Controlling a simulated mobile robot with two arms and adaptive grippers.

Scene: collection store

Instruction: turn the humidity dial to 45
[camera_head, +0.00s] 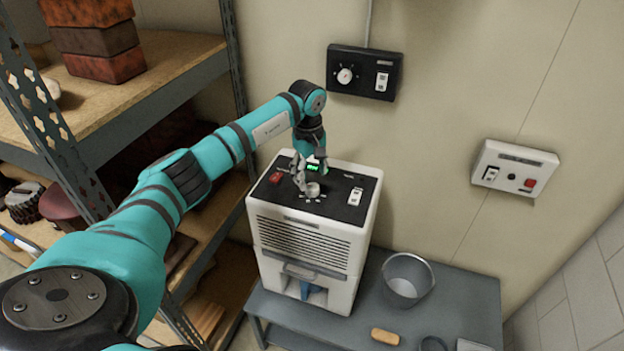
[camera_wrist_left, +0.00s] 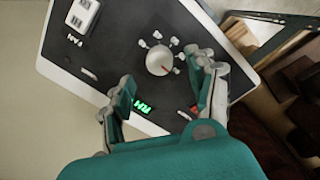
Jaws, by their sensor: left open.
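The humidity dial (camera_head: 313,189) is a round pale knob on the black top panel of a white dehumidifier (camera_head: 304,250). In the left wrist view the dial (camera_wrist_left: 159,61) has a red pointer mark and small light marks around it; their figures are too small to read. My left gripper (camera_head: 300,178) is above the panel, close beside the dial. In the wrist view its open fingers (camera_wrist_left: 160,98) stand apart with nothing between them, and the dial lies just beyond the fingertips. A green lit display (camera_wrist_left: 142,106) shows between the fingers. My right gripper is not in view.
The panel also has a red switch (camera_head: 276,177) and a white rocker switch (camera_head: 355,196). A black wall box (camera_head: 364,73) with another dial and a white wall box (camera_head: 514,168) hang behind. A metal bucket (camera_head: 407,279) stands on the grey table (camera_head: 462,292). Shelving (camera_head: 150,78) is at left.

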